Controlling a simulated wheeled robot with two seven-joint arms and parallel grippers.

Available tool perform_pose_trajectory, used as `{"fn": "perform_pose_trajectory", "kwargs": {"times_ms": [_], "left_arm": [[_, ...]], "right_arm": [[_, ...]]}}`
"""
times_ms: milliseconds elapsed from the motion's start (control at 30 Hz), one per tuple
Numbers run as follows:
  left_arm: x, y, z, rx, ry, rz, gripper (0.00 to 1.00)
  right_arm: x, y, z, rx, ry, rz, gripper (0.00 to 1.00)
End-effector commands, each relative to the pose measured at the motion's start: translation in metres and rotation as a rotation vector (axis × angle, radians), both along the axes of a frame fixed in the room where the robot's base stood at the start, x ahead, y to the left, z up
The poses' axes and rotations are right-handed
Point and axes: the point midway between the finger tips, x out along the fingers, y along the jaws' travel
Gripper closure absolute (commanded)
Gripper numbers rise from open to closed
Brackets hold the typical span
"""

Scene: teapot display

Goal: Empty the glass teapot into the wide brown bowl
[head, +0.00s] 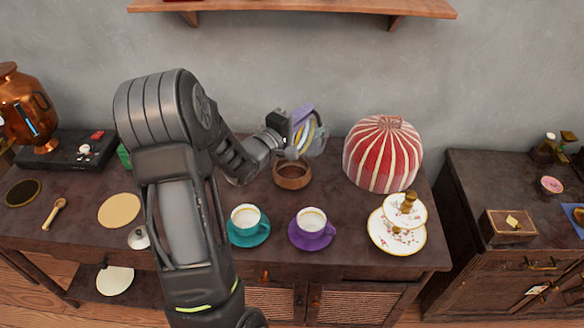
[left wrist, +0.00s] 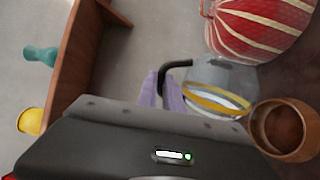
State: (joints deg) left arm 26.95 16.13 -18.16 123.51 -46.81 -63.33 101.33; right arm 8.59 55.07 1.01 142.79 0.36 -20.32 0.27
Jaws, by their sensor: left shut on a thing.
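The glass teapot (head: 317,141) is clear with a yellow band and is strongly tilted, its band standing nearly upright. It is held just above and behind the wide brown bowl (head: 292,183). My left gripper (head: 300,122) is shut on the teapot; its purple finger pads close on the dark handle in the left wrist view (left wrist: 166,92). That view also shows the teapot body (left wrist: 222,76) close beside the bowl's rim (left wrist: 258,128). I see no clear stream, and I cannot tell how much is in the teapot or bowl. My right gripper is not in view.
A red-and-cream striped dome (head: 383,155) stands close right of the teapot. A teal cup (head: 245,217) and a purple cup (head: 311,221) stand in front of the bowl. A tiered plate stand (head: 397,240) is at right. A shelf (head: 300,8) hangs above.

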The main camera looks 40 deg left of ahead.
Motion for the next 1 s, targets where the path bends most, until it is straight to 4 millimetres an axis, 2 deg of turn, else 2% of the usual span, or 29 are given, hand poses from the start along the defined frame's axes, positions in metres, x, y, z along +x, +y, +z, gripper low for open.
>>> {"fn": "perform_pose_trajectory", "kwargs": {"times_ms": [1000], "left_arm": [[-0.010,0.049,0.003,-0.250,-0.057,0.001,1.00]], "right_arm": [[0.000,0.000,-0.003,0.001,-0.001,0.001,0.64]]}}
